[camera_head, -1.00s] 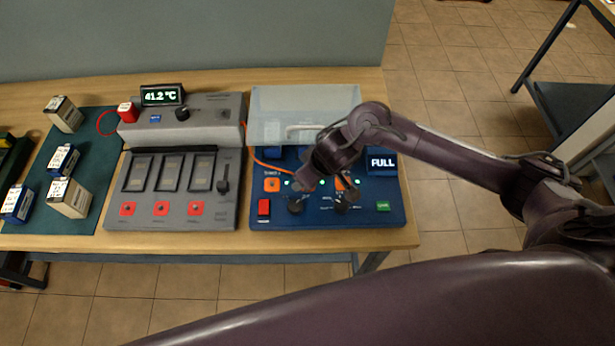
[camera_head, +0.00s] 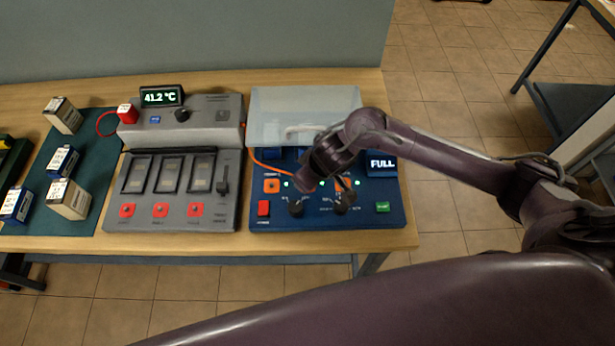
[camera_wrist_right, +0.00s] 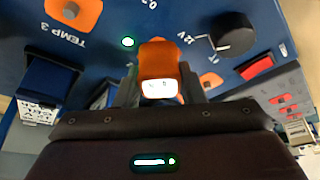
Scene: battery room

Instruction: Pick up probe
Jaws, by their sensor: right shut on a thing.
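My right gripper (camera_head: 307,186) is low over the middle of the blue charger panel (camera_head: 326,221). In the right wrist view its fingers (camera_wrist_right: 158,88) are shut on an orange probe (camera_wrist_right: 158,62) with a bright white end face. The probe stands close to the blue panel; whether its far end touches the panel is hidden. In the head view the hand covers the probe. An orange cable (camera_head: 262,163) runs from the grey unit toward the hand. My left gripper is not in view.
Orange sockets (camera_head: 272,186) and black knobs (camera_head: 295,207) flank the hand. A clear raised lid (camera_head: 303,103) stands behind it. A grey tester (camera_head: 170,220) is at left, with a 41.2 °C display (camera_head: 161,96). Boxed batteries (camera_head: 69,199) lie on a green mat.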

